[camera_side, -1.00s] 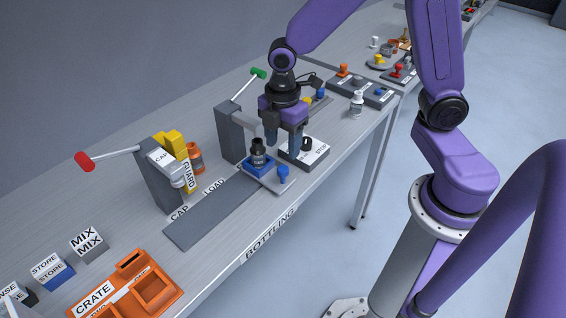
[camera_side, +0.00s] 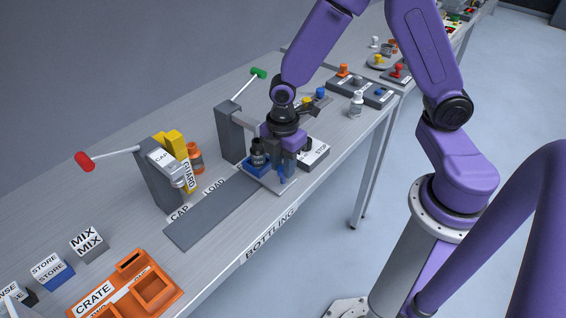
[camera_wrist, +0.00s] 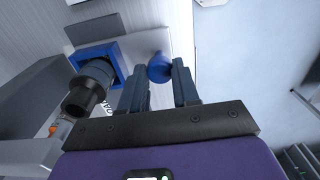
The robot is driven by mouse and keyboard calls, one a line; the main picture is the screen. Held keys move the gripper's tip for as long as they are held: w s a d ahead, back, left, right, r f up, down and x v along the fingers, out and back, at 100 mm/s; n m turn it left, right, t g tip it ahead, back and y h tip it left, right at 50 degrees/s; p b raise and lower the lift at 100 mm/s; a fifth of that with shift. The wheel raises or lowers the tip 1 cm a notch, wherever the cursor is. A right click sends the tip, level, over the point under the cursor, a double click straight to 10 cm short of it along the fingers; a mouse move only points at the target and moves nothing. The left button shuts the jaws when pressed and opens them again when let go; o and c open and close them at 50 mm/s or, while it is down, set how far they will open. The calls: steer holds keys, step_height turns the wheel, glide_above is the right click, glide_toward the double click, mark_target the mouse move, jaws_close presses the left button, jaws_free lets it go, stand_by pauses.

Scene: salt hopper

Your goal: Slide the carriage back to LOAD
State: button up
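The carriage (camera_side: 279,186) is a pale plate at the right end of the dark grey track (camera_side: 210,215), below the green-handled post. It carries a blue socket (camera_side: 255,170) with a dark bottle (camera_side: 258,152) upright in it, and a blue knob (camera_side: 282,178). The LOAD label (camera_side: 215,186) and CAP label (camera_side: 179,213) lie along the track to its left. My gripper (camera_side: 283,170) points down at the knob. In the wrist view, my gripper's fingers (camera_wrist: 160,75) are apart, with the knob (camera_wrist: 158,66) between their tips; contact cannot be told.
The green-handled post (camera_side: 231,134) stands close behind the carriage. A grey post with a red-handled lever (camera_side: 112,154) and yellow guard (camera_side: 178,143) stands further left. The STOP box (camera_side: 316,154) is just right of my gripper. The track left of the carriage is clear.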

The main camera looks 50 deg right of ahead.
jaws_close()
steer(key=a, duration=1.1)
steer(key=o, duration=0.7)
jaws_free()
steer(key=shift+o, duration=0.2)
step_height(320, 180, up, 18)
steer(key=shift+f, duration=0.25)
steer(key=s+d+f+m, duration=0.2)
steer(key=s+d, duration=0.5)
steer(key=s, duration=0.2)
steer(key=s+d+f+m, duration=0.2)
steer(key=s+d+m, duration=0.1)
steer(key=s+d, duration=0.4)
steer(key=s, duration=0.3)
steer(key=shift+d, duration=0.35)
